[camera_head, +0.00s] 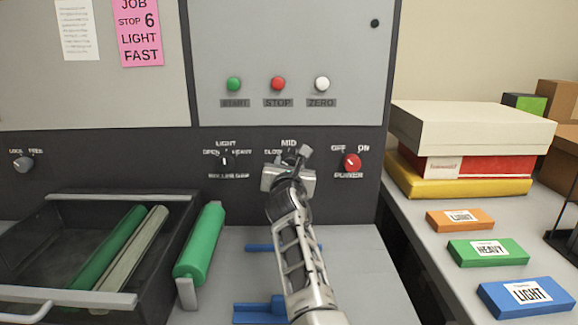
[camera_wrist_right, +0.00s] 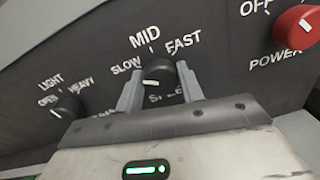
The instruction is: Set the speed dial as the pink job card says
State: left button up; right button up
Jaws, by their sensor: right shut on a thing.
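The pink job card (camera_head: 138,32) at the top left of the head view reads JOB, STOP 6, LIGHT, FAST. The black speed dial (camera_wrist_right: 160,72) shows in the right wrist view below the labels SLOW, MID and FAST. Its white mark lies toward the left, on the SLOW side; its exact setting is hard to tell. My right gripper (camera_head: 288,162) is shut on the dial, one finger on each side in the right wrist view (camera_wrist_right: 158,88). In the head view the gripper hides most of the dial. My left gripper is not in view.
The roller gap dial (camera_head: 224,160) is left of the speed dial, and the red power knob (camera_head: 352,162) is close on its right. Start, stop and zero buttons (camera_head: 278,84) sit above. An open drawer (camera_head: 120,198) with rollers is at lower left. Labelled boxes lie on the right table.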

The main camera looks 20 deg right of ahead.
jog(key=shift+m, duration=0.3)
pick_arm(q)
jog(key=b, duration=0.1)
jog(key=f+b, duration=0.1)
jog(key=b, duration=0.2)
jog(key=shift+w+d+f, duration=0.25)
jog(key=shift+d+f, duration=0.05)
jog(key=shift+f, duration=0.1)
pick_arm(e)
jog(key=m+y, duration=0.1)
jog(key=m, duration=2.1)
jog(key=shift+d+f, duration=0.1)
jog(key=shift+f, duration=0.05)
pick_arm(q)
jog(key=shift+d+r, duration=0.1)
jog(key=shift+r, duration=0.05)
pick_arm(e)
jog(key=shift+m, duration=0.5)
